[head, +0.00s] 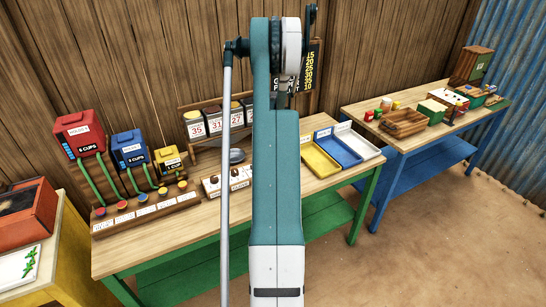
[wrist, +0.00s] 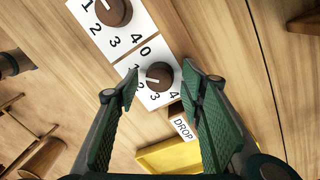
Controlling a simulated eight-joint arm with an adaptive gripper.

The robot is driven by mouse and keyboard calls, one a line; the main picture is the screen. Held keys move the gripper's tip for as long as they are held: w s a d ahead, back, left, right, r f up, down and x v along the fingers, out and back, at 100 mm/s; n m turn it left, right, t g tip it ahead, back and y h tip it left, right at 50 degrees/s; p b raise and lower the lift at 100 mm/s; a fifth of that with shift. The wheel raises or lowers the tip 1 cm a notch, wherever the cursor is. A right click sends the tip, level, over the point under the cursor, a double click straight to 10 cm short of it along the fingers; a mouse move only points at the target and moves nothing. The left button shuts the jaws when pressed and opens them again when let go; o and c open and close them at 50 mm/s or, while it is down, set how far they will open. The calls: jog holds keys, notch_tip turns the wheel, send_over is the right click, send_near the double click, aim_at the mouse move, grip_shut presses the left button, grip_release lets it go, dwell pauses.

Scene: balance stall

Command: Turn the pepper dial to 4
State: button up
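Two brown round dials sit on white number plates in the wrist view. The nearer dial (wrist: 160,76) lies between my gripper's fingertips; its white pointer mark points left, around 1 or 2. The other dial (wrist: 115,11) is up and to the left, partly cut off by the frame edge. No dial name is readable there, so I cannot tell which is pepper. My gripper (wrist: 161,70) is open, one green finger on each side of the nearer dial; contact cannot be told. In the head view my arm hides the gripper, and a small white dial panel (head: 228,183) shows left of it.
A yellow tray (head: 318,164) stands right of my arm, and a blue one (head: 339,148) beside it. A black ladle or spoon (head: 237,156) is behind the dials. Coloured dispensers (head: 130,147) stand at left. A DROP label (wrist: 182,127) is near the nearer dial.

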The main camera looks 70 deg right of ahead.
jog(key=c, duration=0.9)
